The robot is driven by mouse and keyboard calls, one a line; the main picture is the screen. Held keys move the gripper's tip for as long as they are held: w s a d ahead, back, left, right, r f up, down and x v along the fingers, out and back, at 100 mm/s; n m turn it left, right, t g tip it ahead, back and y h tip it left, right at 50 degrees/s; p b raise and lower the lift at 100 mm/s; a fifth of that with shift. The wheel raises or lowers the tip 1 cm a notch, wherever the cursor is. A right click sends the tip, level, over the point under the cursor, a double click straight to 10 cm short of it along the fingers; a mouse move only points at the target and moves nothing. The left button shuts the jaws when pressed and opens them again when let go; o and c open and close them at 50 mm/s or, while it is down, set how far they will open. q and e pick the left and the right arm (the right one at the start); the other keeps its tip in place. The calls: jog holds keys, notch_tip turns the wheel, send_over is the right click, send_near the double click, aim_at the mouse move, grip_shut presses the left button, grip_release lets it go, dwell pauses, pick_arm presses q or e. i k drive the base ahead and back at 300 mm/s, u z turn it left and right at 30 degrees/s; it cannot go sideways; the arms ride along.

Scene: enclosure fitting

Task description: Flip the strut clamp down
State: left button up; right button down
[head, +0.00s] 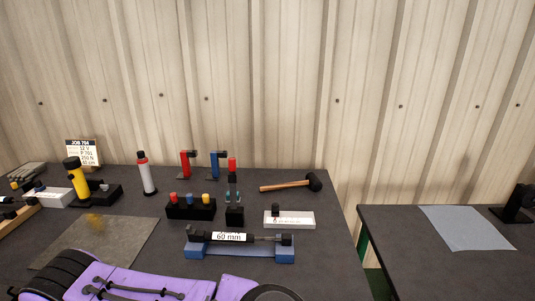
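A black strut (263,238) lies level along a blue cradle (240,251) at the front middle of the bench, with a white "60 mm" label on it. Behind the cradle a dark upright post with a red tip (232,163) rises from a small black block (234,216), with teal bits at its middle. I cannot tell for certain which part is the strut clamp; the upright red-tipped piece may be it, and it stands raised. Neither of my grippers can be made out in the head view.
A black block with red, blue and yellow caps (190,209) stands left of the post. A white box (289,219) and a mallet (290,185) are to the right. Red (186,164) and blue (216,165) holders stand behind. A gap separates the second table (440,268).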

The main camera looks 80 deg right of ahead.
aim_at(232, 176)
jog(key=z, duration=1.6)
